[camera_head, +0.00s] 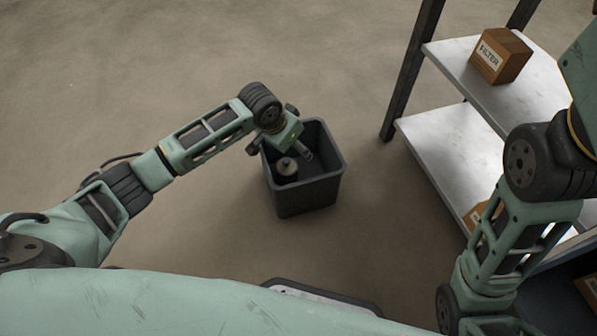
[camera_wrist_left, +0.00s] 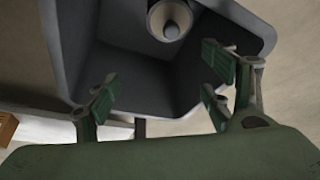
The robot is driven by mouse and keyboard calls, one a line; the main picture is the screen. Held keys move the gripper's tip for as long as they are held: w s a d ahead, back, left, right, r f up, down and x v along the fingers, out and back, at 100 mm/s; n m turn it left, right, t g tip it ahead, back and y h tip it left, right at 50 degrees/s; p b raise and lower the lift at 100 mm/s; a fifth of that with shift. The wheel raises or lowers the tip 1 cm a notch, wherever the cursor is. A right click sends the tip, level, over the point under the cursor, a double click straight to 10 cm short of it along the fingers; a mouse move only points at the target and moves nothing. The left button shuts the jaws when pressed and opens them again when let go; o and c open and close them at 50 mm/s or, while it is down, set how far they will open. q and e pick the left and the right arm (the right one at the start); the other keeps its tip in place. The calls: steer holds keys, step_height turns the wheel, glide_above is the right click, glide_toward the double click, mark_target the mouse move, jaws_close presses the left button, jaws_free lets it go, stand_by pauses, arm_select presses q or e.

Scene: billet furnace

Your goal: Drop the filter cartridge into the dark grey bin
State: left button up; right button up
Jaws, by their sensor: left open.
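The dark grey bin (camera_head: 307,196) stands on the floor, open at the top, below my left gripper (camera_head: 284,153). The filter cartridge (camera_head: 287,167), a round grey piece with a small knob, shows inside the bin's opening. I cannot tell if it touches the bin's floor. In the left wrist view the cartridge (camera_wrist_left: 170,19) is at the top edge, partly cut off, apart from both fingers. The bin (camera_wrist_left: 150,75) fills the middle there. My left gripper (camera_wrist_left: 160,90) is open with nothing between its green-padded fingers. My right arm is at the right, its gripper out of view.
A metal shelf rack (camera_head: 452,62) stands to the right, with a cardboard box (camera_head: 500,56) marked FILTER on its upper board. Another box (camera_head: 477,216) is partly hidden behind my right arm. The floor left of and behind the bin is clear.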

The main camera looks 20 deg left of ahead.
arm_select(q)
steer(key=v, duration=1.2)
steer(key=shift+w, duration=0.1)
